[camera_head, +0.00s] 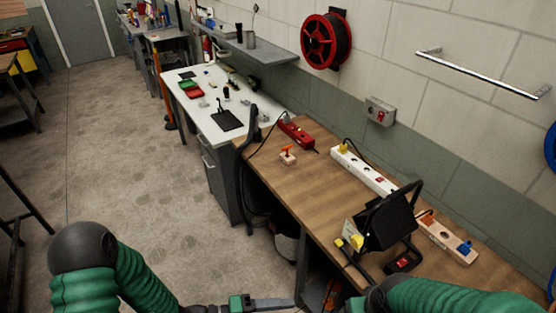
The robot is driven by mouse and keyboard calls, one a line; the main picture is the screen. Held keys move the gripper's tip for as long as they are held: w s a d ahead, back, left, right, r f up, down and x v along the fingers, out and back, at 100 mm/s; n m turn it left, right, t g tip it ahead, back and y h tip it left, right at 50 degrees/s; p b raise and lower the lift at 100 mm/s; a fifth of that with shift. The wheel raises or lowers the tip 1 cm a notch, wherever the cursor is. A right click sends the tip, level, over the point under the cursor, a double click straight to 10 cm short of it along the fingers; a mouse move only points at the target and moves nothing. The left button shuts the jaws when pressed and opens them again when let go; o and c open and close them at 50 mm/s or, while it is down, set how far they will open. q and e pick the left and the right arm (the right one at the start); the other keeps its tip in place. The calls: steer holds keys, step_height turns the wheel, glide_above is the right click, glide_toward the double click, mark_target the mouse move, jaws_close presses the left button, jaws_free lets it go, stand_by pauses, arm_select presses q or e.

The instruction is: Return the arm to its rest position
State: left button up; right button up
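My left arm (140,280) comes in from the lower left, with a black rounded joint and green sleeves. A green and grey part that looks like my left gripper (268,303) lies at the bottom edge, cut off by the frame. Its fingers are not clear, and I see nothing held in it. My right arm (460,298) crosses the lower right corner in a green sleeve and ends in a dark joint by the wooden bench. No fingers of my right gripper show.
A white table (190,85) stands behind. A red reel (326,41) hangs on the wall. Floor (130,150) at left is clear.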

arm_select(q)
steer(key=s+a+f+m+g+y, duration=0.2)
steer(key=s+a+m+g+y, duration=0.35)
steer(key=s+a+y, duration=0.5)
steer(key=w+a+r+t+y+b, duration=0.1)
steer(key=w+a+r+t+y, duration=0.3)
steer(key=w+a, duration=0.4)
steer(key=shift+w+a+t+y, duration=0.2)
steer(key=shift+a+t+y, duration=0.35)
steer(key=shift+a, duration=0.2)
arm_select(e)
steer(key=shift+w+d+f, duration=0.1)
steer(key=shift+d+f, duration=0.1)
steer(key=shift+f, duration=0.55)
arm_select(q)
steer(key=shift+w+a, duration=0.1)
arm_select(e)
steer(key=shift+w, duration=0.1)
arm_select(q)
steer(key=shift+a, duration=0.2)
arm_select(e)
steer(key=shift+a, duration=0.25)
